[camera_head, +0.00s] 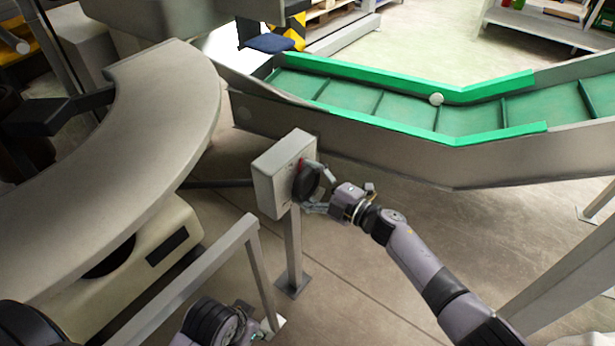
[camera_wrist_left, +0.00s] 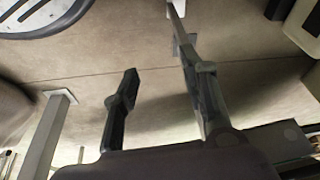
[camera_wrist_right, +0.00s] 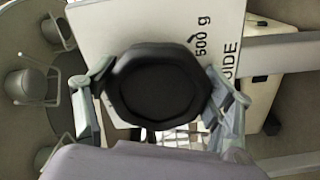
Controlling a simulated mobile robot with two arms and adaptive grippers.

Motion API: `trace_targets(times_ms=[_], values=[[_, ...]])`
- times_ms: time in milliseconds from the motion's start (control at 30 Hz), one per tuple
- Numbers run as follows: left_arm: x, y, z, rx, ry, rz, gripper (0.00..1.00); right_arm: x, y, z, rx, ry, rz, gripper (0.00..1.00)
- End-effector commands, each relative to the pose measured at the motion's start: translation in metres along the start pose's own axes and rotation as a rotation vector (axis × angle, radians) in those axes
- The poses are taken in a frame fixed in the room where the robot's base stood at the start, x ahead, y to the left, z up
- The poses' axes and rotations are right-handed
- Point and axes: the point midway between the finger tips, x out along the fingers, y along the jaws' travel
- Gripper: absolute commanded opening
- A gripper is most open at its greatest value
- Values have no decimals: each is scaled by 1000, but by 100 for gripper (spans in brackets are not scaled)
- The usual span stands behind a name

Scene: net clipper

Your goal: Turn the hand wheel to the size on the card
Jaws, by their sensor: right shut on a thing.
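The black hand wheel (camera_head: 307,181) sits on the side of a pale grey box (camera_head: 270,183) on a post. In the right wrist view the wheel (camera_wrist_right: 155,85) fills the middle, and the panel (camera_wrist_right: 120,25) behind it shows "500 g" and "GUIDE". My right gripper (camera_head: 318,190) has its fingers on both sides of the wheel rim and is shut on it. A red mark shows by the wheel. I cannot make out a size card. My left gripper (camera_wrist_left: 157,75) is empty, its fingers apart above the floor.
A curved grey counter (camera_head: 165,95) is at left. A metal rail (camera_head: 205,265) stands in front, near my left arm.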

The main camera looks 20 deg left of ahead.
Motion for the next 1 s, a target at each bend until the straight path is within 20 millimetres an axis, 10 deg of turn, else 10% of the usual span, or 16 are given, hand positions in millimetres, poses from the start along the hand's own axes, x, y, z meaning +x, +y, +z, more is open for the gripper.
trace_targets(times_ms=[1000], values=[[110,6,41,10,-62,10,40,0,-6,-3,965,-3,-1,48]])
